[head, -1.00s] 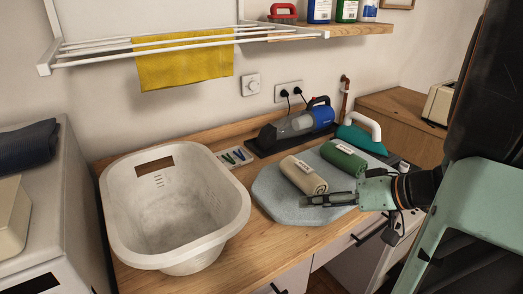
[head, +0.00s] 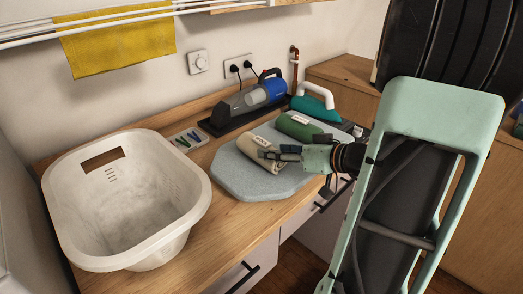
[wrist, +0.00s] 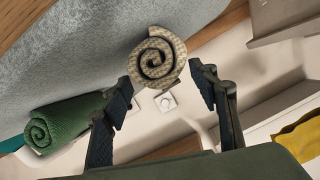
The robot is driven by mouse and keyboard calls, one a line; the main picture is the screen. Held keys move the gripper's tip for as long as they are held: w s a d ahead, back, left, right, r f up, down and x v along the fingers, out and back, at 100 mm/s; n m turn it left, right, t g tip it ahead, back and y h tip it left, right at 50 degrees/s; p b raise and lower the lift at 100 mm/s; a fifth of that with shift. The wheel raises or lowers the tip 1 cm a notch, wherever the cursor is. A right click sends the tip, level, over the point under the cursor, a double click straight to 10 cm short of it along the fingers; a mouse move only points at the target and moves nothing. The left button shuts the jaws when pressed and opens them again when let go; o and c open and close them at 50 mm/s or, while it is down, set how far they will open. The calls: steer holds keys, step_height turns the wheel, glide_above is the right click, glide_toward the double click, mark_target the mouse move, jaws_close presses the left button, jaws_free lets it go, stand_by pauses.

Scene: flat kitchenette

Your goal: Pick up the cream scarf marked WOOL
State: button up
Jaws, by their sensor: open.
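The cream scarf (head: 264,169) is a roll with a white label, lying on the grey pad (head: 235,178) on the counter. In the wrist view its spiral end (wrist: 157,57) faces the camera, just beyond and between the fingertips. My gripper (head: 270,152) reaches in from the right at the scarf and hides part of it. In the wrist view my gripper (wrist: 165,88) is open, with one finger on each side of the scarf's end. I cannot tell whether a finger touches it. The print on the label is too small to read.
A green roll (head: 300,126) lies behind the cream scarf on the same pad; it also shows in the wrist view (wrist: 62,122). A teal iron (head: 316,103) and a blue handheld vacuum (head: 262,92) stand behind. A white basket (head: 130,195) fills the counter's left.

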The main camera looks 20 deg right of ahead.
steer(key=p+x, duration=0.1)
steer(key=x, duration=0.4)
steer(key=shift+a, duration=0.1)
steer(key=shift+c, duration=0.5)
steer(key=shift+r, duration=0.1)
steer(key=c, duration=0.8)
